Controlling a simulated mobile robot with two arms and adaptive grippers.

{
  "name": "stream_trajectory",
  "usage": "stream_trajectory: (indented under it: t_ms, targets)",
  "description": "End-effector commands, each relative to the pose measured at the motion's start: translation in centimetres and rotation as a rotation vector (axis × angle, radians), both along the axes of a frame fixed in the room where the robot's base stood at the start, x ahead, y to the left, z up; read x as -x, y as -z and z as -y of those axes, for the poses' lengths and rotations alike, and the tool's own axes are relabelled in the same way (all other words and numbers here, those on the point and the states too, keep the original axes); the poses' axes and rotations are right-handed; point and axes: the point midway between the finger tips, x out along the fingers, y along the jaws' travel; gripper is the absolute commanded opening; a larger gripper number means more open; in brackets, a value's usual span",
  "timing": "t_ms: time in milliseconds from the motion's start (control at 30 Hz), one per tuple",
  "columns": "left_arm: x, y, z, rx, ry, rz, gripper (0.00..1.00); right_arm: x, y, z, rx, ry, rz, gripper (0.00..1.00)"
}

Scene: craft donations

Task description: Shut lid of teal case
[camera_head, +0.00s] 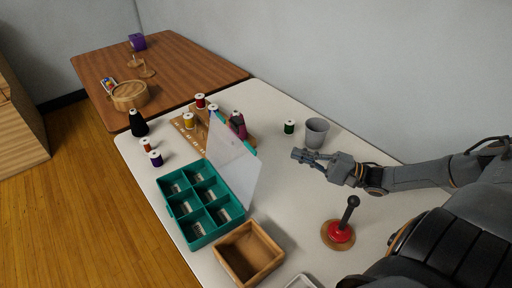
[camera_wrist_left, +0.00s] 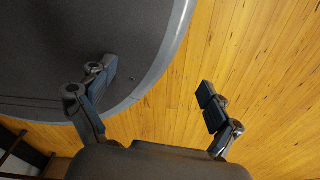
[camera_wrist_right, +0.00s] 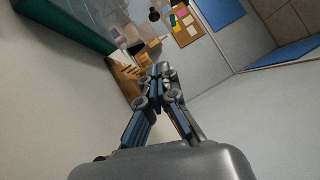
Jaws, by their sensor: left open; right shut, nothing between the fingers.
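The teal case (camera_head: 199,207) stands on the white table with its compartments showing and several small labels inside. Its clear lid (camera_head: 235,161) is open, standing up and tilted back along the case's right side. My right gripper (camera_head: 300,155) is shut and empty, above the table to the right of the lid and apart from it. In the right wrist view the right gripper (camera_wrist_right: 160,72) has its fingertips together, with part of the teal case (camera_wrist_right: 68,22) at the upper left. My left gripper (camera_wrist_left: 155,82) is open and empty over the floor and my base; the head view does not show it.
A wooden box (camera_head: 247,254) stands in front of the case. A grey cup (camera_head: 316,132) and green spool (camera_head: 289,128) stand behind my right gripper. A red-based joystick (camera_head: 341,232) is nearer me. A spool rack (camera_head: 190,137) stands behind the lid. The table's middle is clear.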

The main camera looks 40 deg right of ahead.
Motion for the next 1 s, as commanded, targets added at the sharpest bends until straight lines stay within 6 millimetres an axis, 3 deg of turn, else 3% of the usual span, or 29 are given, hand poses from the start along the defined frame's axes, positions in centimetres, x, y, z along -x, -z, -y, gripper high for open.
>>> stream_trajectory:
  t_ms: [167,567,733,1000]
  targets:
    - [0.8,0.1,-0.6,-0.007,0.001,-0.01,0.9,-1.5,-0.5,-1.2,-0.004,0.0,0.006,0.0]
    - [1.0,0.4,-0.9,-0.011,0.001,-0.014,0.9,-7.9,-2.3,-6.3,-0.005,-0.001,0.008,0.0]
    - [0.7,-0.6,-0.8,-0.009,0.0,-0.01,0.9,-7.8,-3.0,-8.7,-0.004,-0.002,0.001,0.0]
    - [0.6,-0.8,-0.4,-0.006,0.0,-0.007,0.9,-8.0,-3.2,-9.9,-0.001,0.0,0.0,0.0]
